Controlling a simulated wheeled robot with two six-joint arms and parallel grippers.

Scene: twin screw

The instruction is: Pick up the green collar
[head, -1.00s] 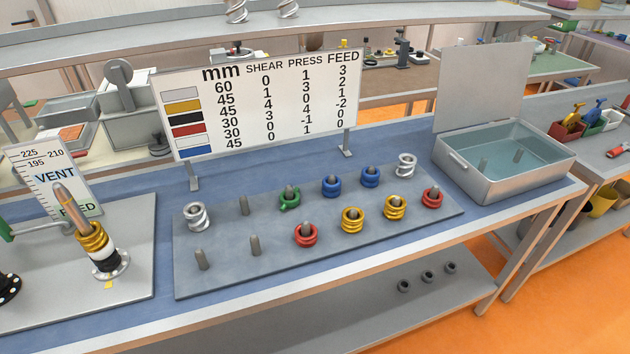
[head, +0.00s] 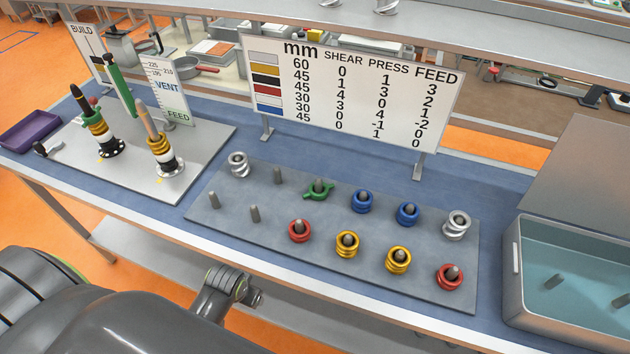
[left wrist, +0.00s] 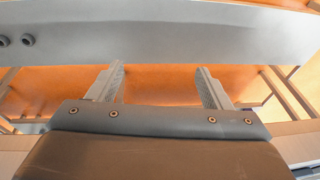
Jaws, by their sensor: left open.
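The green collar (head: 318,190), with small side lugs, sits around a peg in the back row of the grey peg board (head: 215,228). My left gripper (left wrist: 158,72) shows in the left wrist view with its two fingers apart and nothing between them. It faces a grey shelf edge and orange floor there, away from the collar. In the head view part of my arm shows at the lower left, in front of the bench and apart from the collar. My right gripper is not in view.
Blue collars (head: 362,201), red collars (head: 300,231), yellow collars (head: 347,244) and silver collars (head: 239,165) sit on nearby pegs. A sign (head: 345,95) stands behind the board. A metal basin (head: 512,285) is at right, a two-column stand (head: 200,150) at left. Several pegs are bare.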

